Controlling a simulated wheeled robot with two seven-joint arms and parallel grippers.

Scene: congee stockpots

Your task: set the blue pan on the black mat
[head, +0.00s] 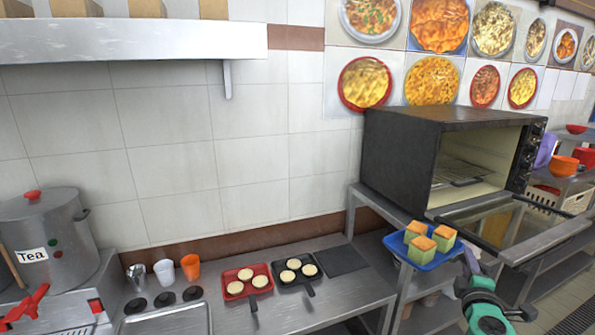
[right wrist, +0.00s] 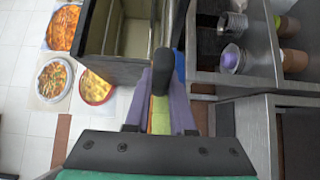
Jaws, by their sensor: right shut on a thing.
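The blue pan (head: 411,258) holds several orange-topped, green-sided cake cubes and looks level, in front of the oven. My right gripper (head: 472,264) is at its right side, shut on its handle. In the right wrist view, the dark handle (right wrist: 162,70) lies between my purple fingers (right wrist: 160,104), with a sliver of blue pan (right wrist: 179,66) beyond. I cannot tell whether the pan touches the shelf below. The black mat (head: 341,261) lies bare on the steel counter, left of the pan. My left gripper is not in view.
A black pan (head: 298,283) and a red pan (head: 246,293), both with pale round cakes, sit left of the mat. The oven (head: 430,150) stands behind with its door (head: 520,225) open near my right arm. Cups (head: 163,272) and a tea pot (head: 48,240) stand left.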

